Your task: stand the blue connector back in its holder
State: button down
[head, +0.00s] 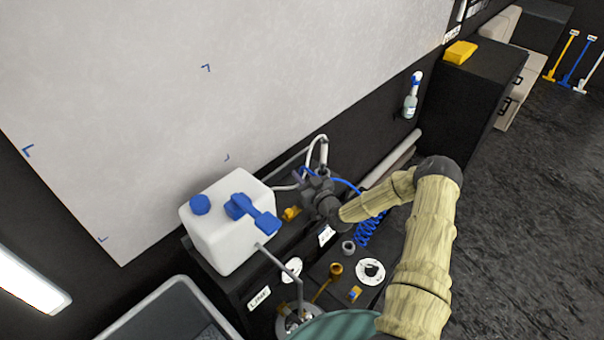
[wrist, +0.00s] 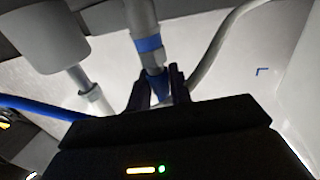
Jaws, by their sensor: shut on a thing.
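My gripper (wrist: 158,92) has its two dark fingers on either side of a blue connector (wrist: 156,80), and it is shut on it. The connector is at the end of a grey tube with a blue band, and its lower end is hidden between the fingers. In the head view my gripper (head: 312,186) is above the dark bench, just right of the white tank, and the connector cannot be made out there. A grey ring (head: 348,247) stands on the bench in front of the gripper; I cannot tell whether it is the connector's holder.
A white tank (head: 213,238) with blue fittings stands close left of the gripper. A coiled blue hose (head: 371,229) lies to the right. A white roll (head: 367,288) and an orange-brown tool (head: 330,282) lie in front. A white hose (head: 322,143) loops behind.

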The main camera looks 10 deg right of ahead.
jog(key=shift+f, duration=0.15)
jog(key=c, duration=1.3)
grip_release()
jog(key=shift+s, duration=0.1)
